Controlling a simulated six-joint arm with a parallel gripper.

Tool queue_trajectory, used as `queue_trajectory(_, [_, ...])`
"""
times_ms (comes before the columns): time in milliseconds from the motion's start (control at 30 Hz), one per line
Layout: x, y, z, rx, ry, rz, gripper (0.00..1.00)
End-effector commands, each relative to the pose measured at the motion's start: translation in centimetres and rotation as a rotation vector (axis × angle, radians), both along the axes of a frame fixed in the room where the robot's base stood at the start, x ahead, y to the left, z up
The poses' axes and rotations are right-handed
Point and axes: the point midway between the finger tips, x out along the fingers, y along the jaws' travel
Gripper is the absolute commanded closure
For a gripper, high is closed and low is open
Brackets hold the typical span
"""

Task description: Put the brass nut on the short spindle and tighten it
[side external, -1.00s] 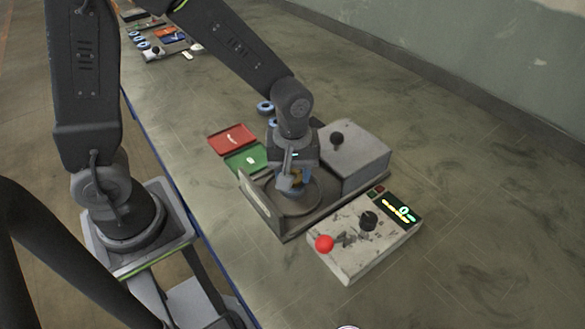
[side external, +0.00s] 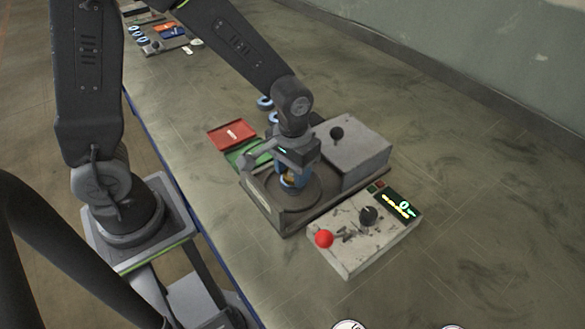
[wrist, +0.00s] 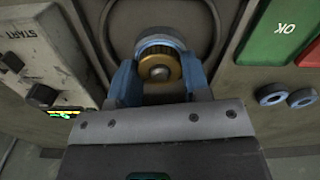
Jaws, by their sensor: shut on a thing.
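The brass nut (wrist: 158,66) sits between the two blue fingers of my gripper (side external: 292,181), which is shut on it. A grey-blue round part (wrist: 159,43) shows just beyond the nut. In the side view the nut is a small brass patch low between the fingers, above the round plate (side external: 300,203) of the fixture. The fingers hide most of the spindle, and I cannot tell how far down the nut is.
A grey block with a black knob (side external: 354,152) stands right of the fixture. The control box (side external: 350,250) with a red ball is in front. A red tray (side external: 231,133), a green tray (side external: 238,154) and blue rings (wrist: 272,95) lie near the fixture.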

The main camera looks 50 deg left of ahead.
Motion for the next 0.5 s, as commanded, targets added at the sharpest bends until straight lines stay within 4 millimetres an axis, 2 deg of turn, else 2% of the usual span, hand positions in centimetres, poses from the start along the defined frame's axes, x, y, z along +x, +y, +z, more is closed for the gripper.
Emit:
queue_trajectory(200, [-0.05, 0.02, -0.08, 0.001, 0.002, -0.214, 0.83])
queue_trajectory(500, [-0.1, 0.04, -0.12, 0.002, 0.003, -0.238, 0.83])
